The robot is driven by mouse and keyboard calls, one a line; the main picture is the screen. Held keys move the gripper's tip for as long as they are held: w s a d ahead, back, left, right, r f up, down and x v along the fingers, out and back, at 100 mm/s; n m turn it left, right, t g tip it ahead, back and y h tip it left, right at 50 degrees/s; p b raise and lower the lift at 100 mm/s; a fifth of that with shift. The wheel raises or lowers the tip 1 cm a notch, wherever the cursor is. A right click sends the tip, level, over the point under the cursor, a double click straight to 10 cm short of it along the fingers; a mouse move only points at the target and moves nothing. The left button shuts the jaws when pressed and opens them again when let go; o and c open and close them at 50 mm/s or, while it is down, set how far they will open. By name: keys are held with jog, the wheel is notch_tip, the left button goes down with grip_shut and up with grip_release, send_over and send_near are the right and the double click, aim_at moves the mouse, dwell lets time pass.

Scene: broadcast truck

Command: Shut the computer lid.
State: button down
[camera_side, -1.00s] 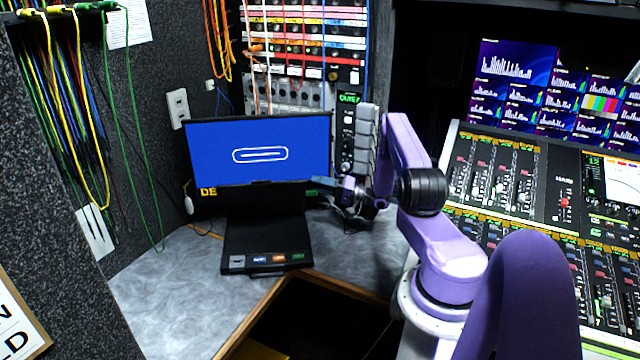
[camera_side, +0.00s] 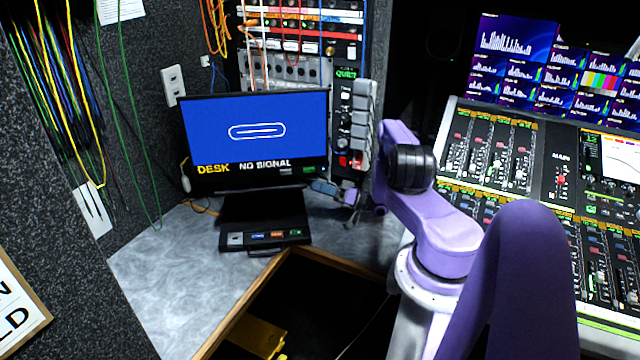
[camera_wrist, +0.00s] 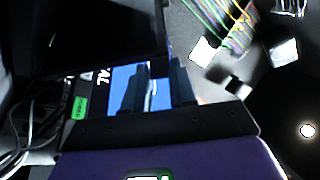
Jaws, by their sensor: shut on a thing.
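The computer is a black case on the grey counter, its front edge (camera_side: 265,238) carrying several small coloured labels. Its black lid (camera_side: 262,206) is tilted, partly lowered over the base, in front of the wall monitor. My gripper (camera_side: 318,186) is at the lid's upper right edge, shut on it, though the contact is small and dark in the side view. In the wrist view the two dark fingers (camera_wrist: 155,85) point up the picture. A black slab beyond them is probably the lid, but its edges are hard to tell.
A monitor (camera_side: 255,125) with a blue screen stands behind the computer. A mixing desk (camera_side: 530,190) fills the right. The counter left of the computer (camera_side: 165,270) is clear; a dark opening lies in front.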

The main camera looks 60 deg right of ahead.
dwell(0.3)
jog(key=c, duration=0.9)
grip_release()
jog(key=shift+v, duration=3.8)
